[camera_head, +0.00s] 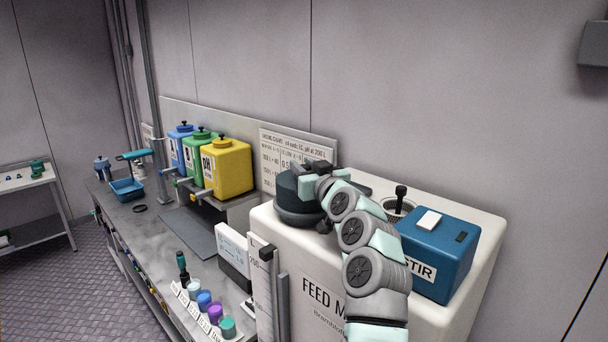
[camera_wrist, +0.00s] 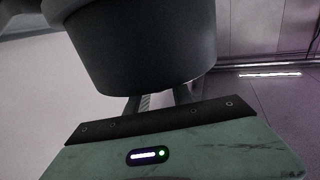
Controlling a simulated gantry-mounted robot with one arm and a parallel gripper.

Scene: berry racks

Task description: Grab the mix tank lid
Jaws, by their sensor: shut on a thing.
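The mix tank lid (camera_head: 293,194) is a dark round cap on top of the white feed mix tank (camera_head: 285,250) in the head view. My gripper (camera_head: 318,168) is at the lid's upper right side, with my arm reaching in from the lower right. In the wrist view the lid (camera_wrist: 140,50) fills the top middle, just beyond my gripper (camera_wrist: 160,100), whose two fingers reach under it and are shut on it. The fingertips are hidden behind the lid. Whether the lid is seated or slightly raised cannot be told.
A blue stir box (camera_head: 440,250) and a black-handled fitting (camera_head: 400,200) stand on the tank's right side. Blue, green and yellow jugs (camera_head: 227,168) stand behind left. Several coloured-cap bottles (camera_head: 205,300) line the bench front. A wall chart (camera_head: 285,158) is behind the lid.

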